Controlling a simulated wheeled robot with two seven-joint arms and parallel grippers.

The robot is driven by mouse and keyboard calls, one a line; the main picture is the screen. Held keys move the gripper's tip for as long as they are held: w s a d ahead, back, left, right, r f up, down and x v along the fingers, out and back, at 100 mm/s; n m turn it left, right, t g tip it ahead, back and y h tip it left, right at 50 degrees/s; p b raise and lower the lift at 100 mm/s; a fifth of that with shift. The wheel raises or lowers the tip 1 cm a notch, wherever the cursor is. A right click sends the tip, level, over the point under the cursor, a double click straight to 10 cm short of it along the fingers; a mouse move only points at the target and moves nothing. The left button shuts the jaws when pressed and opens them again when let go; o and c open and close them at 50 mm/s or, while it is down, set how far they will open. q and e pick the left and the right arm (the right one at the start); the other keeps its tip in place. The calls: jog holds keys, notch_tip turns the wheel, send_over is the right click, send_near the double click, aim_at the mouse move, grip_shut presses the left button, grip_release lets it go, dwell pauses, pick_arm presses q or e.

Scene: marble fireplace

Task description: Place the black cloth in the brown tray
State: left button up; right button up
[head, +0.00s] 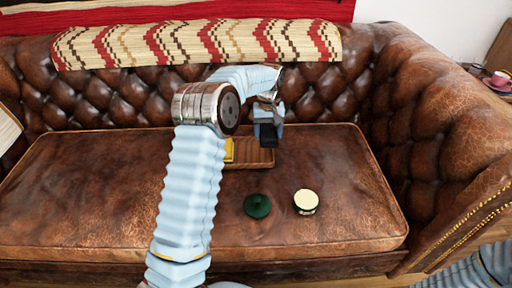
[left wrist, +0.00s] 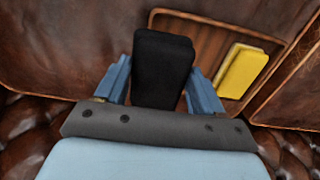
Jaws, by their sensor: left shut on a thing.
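My left gripper (head: 268,128) is shut on the black cloth (head: 269,141), a small dark block-like piece. The left wrist view shows the black cloth (left wrist: 163,68) between the two blue fingers of my left gripper (left wrist: 158,85). The brown tray (head: 260,157) lies on the sofa seat, below and behind the held cloth. In the left wrist view the tray (left wrist: 215,40) shows beyond the cloth, which hides part of it. I cannot tell whether the cloth touches the tray. My right gripper is not in view.
A yellow block (head: 229,150) lies in the tray, partly hidden by my arm; it shows fully in the left wrist view (left wrist: 242,71). A green round item (head: 257,206) and a cream-topped round tin (head: 306,201) sit in front on the brown leather sofa (head: 90,195).

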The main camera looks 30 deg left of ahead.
pick_arm(q)
jog(key=a+f, duration=0.3)
jog(key=f, duration=0.1)
jog(key=shift+s+f, duration=0.1)
jog(key=shift+s, duration=0.25)
jog(key=shift+a+f, duration=0.2)
jog(key=shift+f, duration=0.75)
jog(key=shift+a+f, duration=0.15)
jog(key=shift+f, duration=0.8)
jog(key=shift+f, duration=0.1)
jog(key=o, duration=0.7)
notch_tip(320, 180, up, 12)
jog(key=shift+s+r, duration=0.1)
jog(key=shift+r, duration=0.05)
